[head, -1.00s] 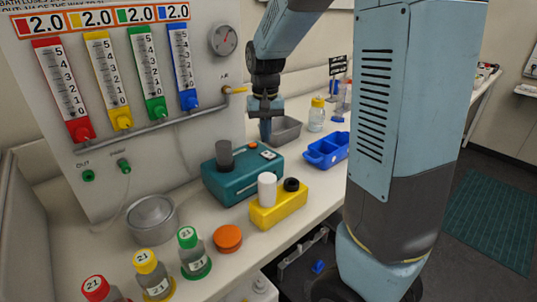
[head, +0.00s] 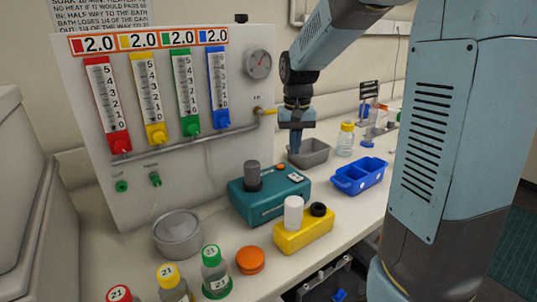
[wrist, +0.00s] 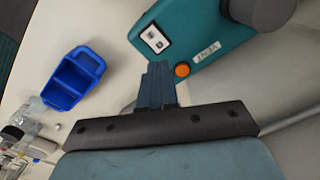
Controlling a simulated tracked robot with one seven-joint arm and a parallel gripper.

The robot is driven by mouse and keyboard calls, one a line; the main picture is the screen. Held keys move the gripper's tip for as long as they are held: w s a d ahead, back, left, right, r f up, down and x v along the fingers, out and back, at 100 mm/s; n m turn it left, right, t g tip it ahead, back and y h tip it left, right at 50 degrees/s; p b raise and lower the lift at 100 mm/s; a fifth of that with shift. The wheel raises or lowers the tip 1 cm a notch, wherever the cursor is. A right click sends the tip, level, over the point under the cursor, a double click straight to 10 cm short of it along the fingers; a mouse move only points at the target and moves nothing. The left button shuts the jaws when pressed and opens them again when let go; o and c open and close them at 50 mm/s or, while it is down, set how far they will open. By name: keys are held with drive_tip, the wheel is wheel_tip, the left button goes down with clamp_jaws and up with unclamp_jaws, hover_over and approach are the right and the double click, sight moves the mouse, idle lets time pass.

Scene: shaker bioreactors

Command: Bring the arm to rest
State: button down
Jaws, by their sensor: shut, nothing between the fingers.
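My gripper (head: 296,140) hangs from my blue arm, fingers pointing down, above the bench beside the grey metal tray. In the wrist view its fingers (wrist: 160,84) are pressed together with nothing between them. Below and beside it, the teal device (head: 268,197) with a grey cylinder on top shows in the head view. The teal device also shows at the top of the wrist view (wrist: 190,35).
The grey tray (head: 310,158), blue divided tray (head: 360,180), yellow block (head: 300,238) and several capped bottles stand on the bench. A panel (head: 215,165) with several coloured gauges stands behind. Bare bench (head: 372,210) shows at front right.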

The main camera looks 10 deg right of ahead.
drive_tip(key=s+d+r+t, duration=0.1)
drive_tip(key=s+r, duration=0.3)
drive_tip(key=s, duration=0.7)
drive_tip(key=s+d+r+n+t, duration=0.1)
drive_tip(key=s+r+t, duration=0.2)
drive_tip(key=s, duration=0.8)
drive_tip(key=shift+d+r+t, duration=0.2)
drive_tip(key=shift+r+t, duration=0.15)
drive_tip(key=shift+t, duration=0.45)
